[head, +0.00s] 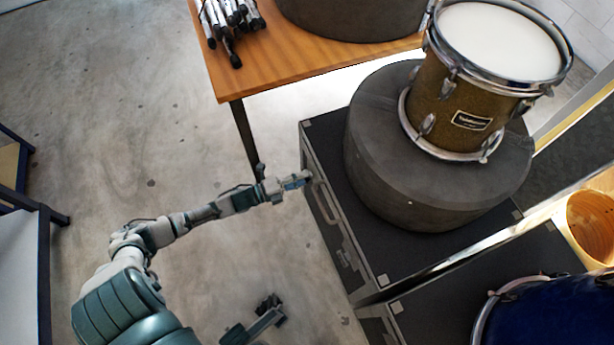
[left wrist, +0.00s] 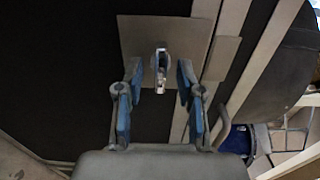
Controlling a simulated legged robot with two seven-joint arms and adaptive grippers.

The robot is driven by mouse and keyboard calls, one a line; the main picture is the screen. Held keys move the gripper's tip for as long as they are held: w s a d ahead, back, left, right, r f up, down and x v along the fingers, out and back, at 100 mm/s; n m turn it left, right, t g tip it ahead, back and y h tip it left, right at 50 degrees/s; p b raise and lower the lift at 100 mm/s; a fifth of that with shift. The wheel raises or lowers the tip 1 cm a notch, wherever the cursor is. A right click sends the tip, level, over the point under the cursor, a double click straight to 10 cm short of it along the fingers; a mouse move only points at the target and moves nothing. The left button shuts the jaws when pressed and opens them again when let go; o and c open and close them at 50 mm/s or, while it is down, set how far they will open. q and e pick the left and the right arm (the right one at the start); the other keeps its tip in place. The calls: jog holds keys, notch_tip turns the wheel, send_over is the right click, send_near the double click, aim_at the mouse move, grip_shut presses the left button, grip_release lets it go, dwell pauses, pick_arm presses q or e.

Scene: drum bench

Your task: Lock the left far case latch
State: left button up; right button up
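The black case (head: 325,128) with silver edges stands on the floor in the middle of the head view. In the left wrist view, a small bright metal latch (left wrist: 160,58) sits on a grey plate (left wrist: 190,35) on the dark case wall. My left gripper (head: 302,180) is at the case's left side in the head view. In the left wrist view its two blue-grey fingers (left wrist: 158,70) are apart, one on each side of the latch, with gaps visible. I cannot tell whether the latch is locked.
A round dark drum case (head: 375,180) and a gold drum (head: 437,92) stand on the case. A wooden table (head: 270,55) with metal stands is behind. A blue drum (head: 545,315) is at lower right. The floor at left is mostly clear.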

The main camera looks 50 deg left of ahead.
pick_arm(q)
jog(key=shift+w+d+r, duration=0.1)
jog(key=shift+w+d, duration=0.1)
jog(key=shift+w, duration=0.1)
jog(key=shift+a, duration=0.4)
jog(key=shift+a+f, duration=0.2)
jog(key=shift+f, duration=0.05)
grip_shut()
jog(key=shift+s+d, duration=0.15)
jog(key=shift+d, duration=0.3)
jog(key=shift+f+n, duration=0.1)
jog(key=shift+n, duration=0.8)
jog(key=shift+f, duration=0.1)
grip_release()
jog(key=shift+a, duration=0.1)
